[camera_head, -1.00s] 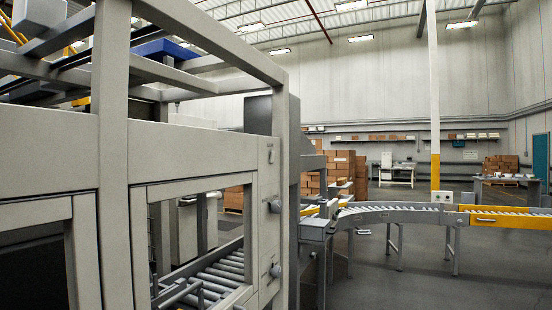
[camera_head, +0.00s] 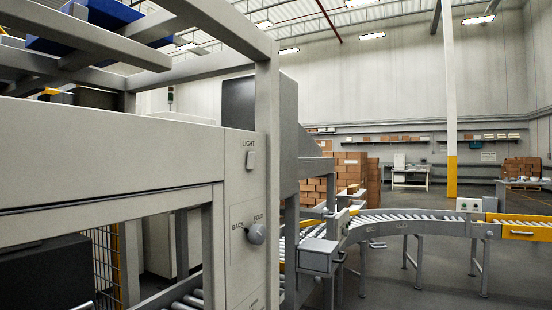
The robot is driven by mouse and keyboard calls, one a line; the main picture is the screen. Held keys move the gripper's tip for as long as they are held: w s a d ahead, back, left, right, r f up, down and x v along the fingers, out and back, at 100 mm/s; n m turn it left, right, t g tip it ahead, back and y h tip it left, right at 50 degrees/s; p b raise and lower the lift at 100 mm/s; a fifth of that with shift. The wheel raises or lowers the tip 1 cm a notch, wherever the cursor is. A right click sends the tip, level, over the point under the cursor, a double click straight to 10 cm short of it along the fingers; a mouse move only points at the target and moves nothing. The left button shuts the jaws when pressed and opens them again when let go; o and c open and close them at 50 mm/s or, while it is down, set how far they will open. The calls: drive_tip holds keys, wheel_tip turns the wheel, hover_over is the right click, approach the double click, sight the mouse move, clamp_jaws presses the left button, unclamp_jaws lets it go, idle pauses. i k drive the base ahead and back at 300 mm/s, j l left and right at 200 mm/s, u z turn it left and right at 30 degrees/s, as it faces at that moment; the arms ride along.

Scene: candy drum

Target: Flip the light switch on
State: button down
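The light switch (camera_head: 250,160) is a small pale rocker under the word LIGHT, high on the narrow grey panel (camera_head: 241,200) of the machine frame. Whether it is on or off I cannot tell. My gripper is not in view.
The grey machine frame (camera_head: 110,155) fills the left side, close to me. A curved roller conveyor (camera_head: 400,222) runs to the right behind it. Stacked cartons (camera_head: 345,172) stand farther back. Open floor (camera_head: 430,285) lies at the lower right.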

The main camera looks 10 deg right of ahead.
sight(251, 156)
drive_tip(key=i+l, duration=0.8)
drive_tip(key=i, duration=0.25)
